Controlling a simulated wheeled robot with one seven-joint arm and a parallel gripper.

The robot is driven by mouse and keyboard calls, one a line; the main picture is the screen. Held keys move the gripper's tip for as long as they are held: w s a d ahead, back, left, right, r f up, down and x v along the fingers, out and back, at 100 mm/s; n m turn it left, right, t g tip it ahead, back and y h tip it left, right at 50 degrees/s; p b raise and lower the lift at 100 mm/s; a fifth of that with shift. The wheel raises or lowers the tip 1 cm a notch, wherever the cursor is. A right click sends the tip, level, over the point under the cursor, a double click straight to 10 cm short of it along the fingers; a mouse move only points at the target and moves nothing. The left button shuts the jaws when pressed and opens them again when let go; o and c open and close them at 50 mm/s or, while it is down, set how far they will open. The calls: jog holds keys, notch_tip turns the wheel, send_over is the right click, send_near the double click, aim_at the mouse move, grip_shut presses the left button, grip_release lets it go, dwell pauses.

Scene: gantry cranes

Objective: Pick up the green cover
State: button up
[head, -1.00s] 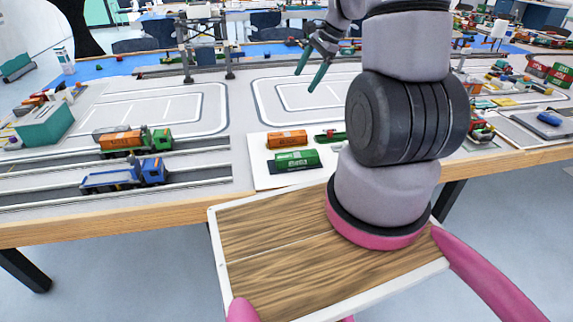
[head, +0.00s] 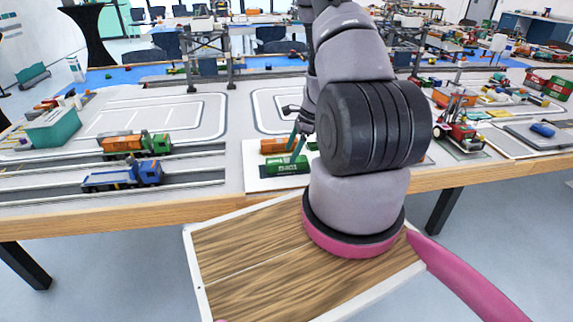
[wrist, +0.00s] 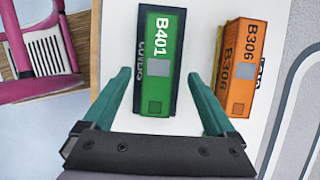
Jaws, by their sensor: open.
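The green cover (head: 288,166), marked B401 in the wrist view (wrist: 158,75), lies on a white board (head: 262,186) near the table's front edge. A dark edge shows along its side. My gripper (head: 296,150) is open, with its teal fingers pointing down over the green cover. In the wrist view the gripper (wrist: 163,95) has one finger on each side of the cover's near end, with gaps on both sides. Whether the fingertips are down at the cover's height I cannot tell. My arm hides part of the board in the head view.
An orange cover (wrist: 240,75), marked B306, lies just right of the green one in the wrist view, close to the right finger. A blue truck (head: 123,176) and an orange-loaded truck (head: 134,144) stand to the left. A red vehicle (head: 460,132) stands to the right.

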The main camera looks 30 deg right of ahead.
aim_at(287, 160)
jog(key=x, duration=0.5)
jog(key=shift+s, duration=0.1)
grip_shut()
